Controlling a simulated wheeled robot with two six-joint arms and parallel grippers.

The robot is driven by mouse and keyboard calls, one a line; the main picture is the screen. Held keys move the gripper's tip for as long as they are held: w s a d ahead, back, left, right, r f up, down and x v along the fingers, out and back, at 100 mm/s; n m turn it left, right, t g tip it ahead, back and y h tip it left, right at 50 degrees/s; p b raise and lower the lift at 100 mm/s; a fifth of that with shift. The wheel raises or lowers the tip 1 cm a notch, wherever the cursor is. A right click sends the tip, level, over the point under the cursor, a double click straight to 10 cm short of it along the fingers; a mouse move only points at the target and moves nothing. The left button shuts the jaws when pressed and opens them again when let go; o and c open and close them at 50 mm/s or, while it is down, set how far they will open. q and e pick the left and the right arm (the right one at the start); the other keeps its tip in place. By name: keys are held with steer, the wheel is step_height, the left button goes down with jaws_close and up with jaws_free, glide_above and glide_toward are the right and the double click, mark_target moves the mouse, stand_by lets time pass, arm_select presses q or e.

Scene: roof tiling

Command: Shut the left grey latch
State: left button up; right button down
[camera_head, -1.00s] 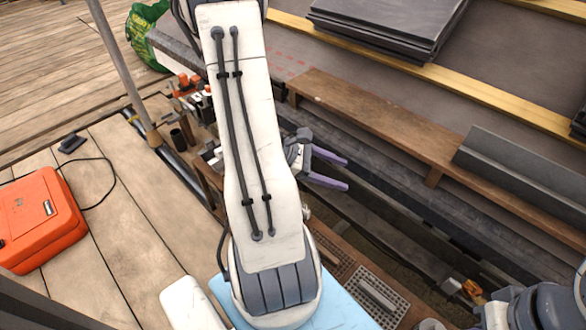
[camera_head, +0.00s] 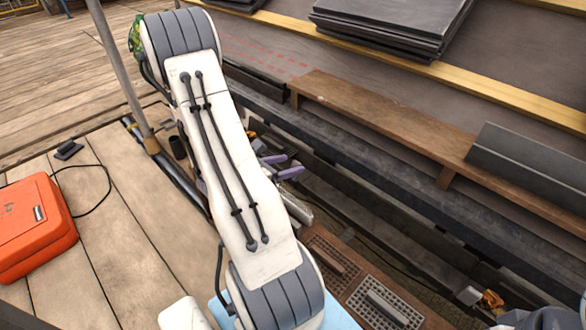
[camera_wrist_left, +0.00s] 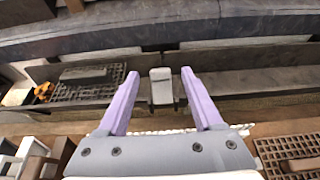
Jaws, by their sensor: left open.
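In the left wrist view, a small light grey upright block (camera_wrist_left: 161,86), which looks like the left grey latch, stands at the dark gutter's near edge. It shows between my left gripper's two purple fingers (camera_wrist_left: 158,78); I see no contact, and cannot tell its depth from the fingertips. My left gripper (camera_head: 293,164) is open. In the head view its arm hides most of the gripper, and I cannot make out the left latch there. A second grey block (camera_head: 469,295) with an orange clip (camera_head: 491,299) is at the lower right. My right gripper is not in view.
A dark gutter (camera_head: 350,160) runs diagonally below a brown board (camera_head: 380,110). Slates (camera_head: 395,25) are stacked on the roof. Mesh trays (camera_head: 385,305) lie at the bottom. An orange case (camera_head: 35,225) sits on the planks at left. A pole (camera_head: 118,70) stands at upper left.

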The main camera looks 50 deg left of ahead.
arm_select(q)
steer(key=shift+x, duration=1.15)
jaws_close()
steer(key=shift+w+r+g+p, duration=0.25)
steer(key=shift+g+p, duration=0.25)
steer(key=shift+p, duration=0.25)
steer(key=w+f+g+p, duration=0.1)
steer(key=g+p, duration=0.2)
steer(key=p, duration=0.3)
steer(key=w+f+g+p, duration=0.1)
steer(key=g+p, duration=0.2)
steer(key=p, duration=0.4)
steer(key=w+g+h+p, duration=0.1)
steer(key=g+p, duration=0.2)
steer(key=p, duration=0.4)
steer(key=shift+a+f+g, duration=0.15)
steer(key=shift+f+g, duration=0.15)
steer(key=shift+f, duration=0.1)
steer(key=shift+f+p, duration=0.3)
steer(key=shift+p, duration=0.6)
